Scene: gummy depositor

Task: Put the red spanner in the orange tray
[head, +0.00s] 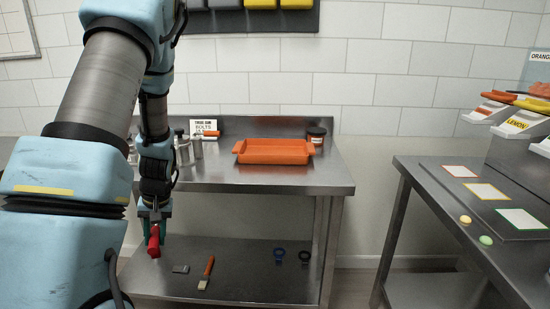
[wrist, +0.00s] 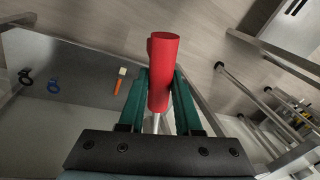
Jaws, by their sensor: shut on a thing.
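The red spanner (wrist: 163,75) is held between the green fingers of my gripper (wrist: 160,105), with its red handle end sticking out past the fingertips in the wrist view. In the head view the red spanner (head: 153,243) hangs at my gripper (head: 154,228), in front of the steel table and below the level of its top. The orange tray (head: 273,152) sits on the table top towards the back, to the right of and above my gripper in the picture. It looks empty.
The steel table (head: 240,182) has metal canisters (head: 190,152) at left, a small sign (head: 204,126) and a dark jar (head: 317,134). Its lower shelf (head: 240,260) holds a brush (head: 206,272) and several small items. A side table (head: 460,215) stands at right.

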